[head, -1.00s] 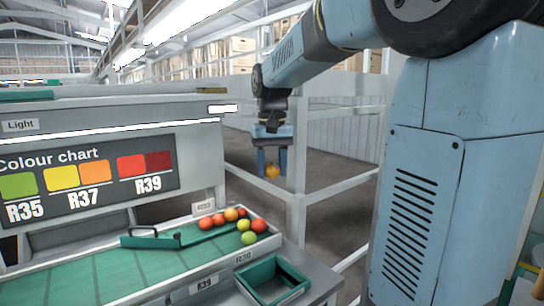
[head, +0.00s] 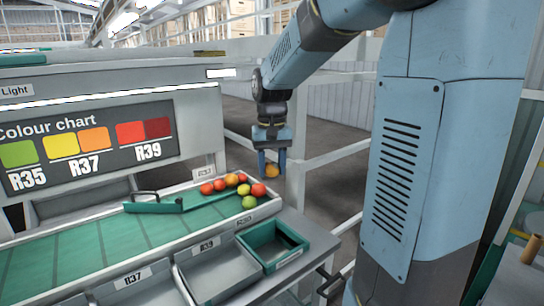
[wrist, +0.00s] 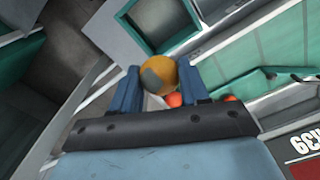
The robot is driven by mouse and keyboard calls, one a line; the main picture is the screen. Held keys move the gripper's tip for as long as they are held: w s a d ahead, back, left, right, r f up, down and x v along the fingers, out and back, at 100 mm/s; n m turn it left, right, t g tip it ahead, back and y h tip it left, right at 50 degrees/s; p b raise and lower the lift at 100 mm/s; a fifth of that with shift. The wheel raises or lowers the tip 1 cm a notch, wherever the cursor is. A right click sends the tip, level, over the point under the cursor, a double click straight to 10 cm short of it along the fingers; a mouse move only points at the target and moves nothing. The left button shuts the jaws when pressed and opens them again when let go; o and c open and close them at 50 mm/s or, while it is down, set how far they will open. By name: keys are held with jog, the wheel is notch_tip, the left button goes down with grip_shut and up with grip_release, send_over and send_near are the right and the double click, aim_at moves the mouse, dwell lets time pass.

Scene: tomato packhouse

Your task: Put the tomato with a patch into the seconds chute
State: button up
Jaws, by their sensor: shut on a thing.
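My gripper (head: 271,168) is shut on an orange tomato (head: 271,171) and holds it in the air, just right of the group of tomatoes on the belt. In the wrist view the held tomato (wrist: 160,74) shows a grey patch on its side, between the two blue fingers. A label-bearing green-rimmed bin (head: 273,247) stands at the belt's right end, and it also shows in the wrist view (wrist: 185,45). I cannot read any label that names the seconds chute.
Several red, yellow, orange and green tomatoes (head: 249,202) sit at the far end of the green belt (head: 85,243). A green gate arm (head: 153,207) crosses the belt. Grey chutes (head: 215,272) line its front. White rails (head: 335,153) stand behind my gripper.

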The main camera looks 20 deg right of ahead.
aim_at(272, 260)
jog(key=shift+f, duration=14.55)
jog(key=shift+f, duration=0.65)
jog(key=o, duration=0.8)
jog(key=shift+c, duration=1.3)
jog(key=shift+r, duration=0.1)
notch_tip(272, 260, up, 7)
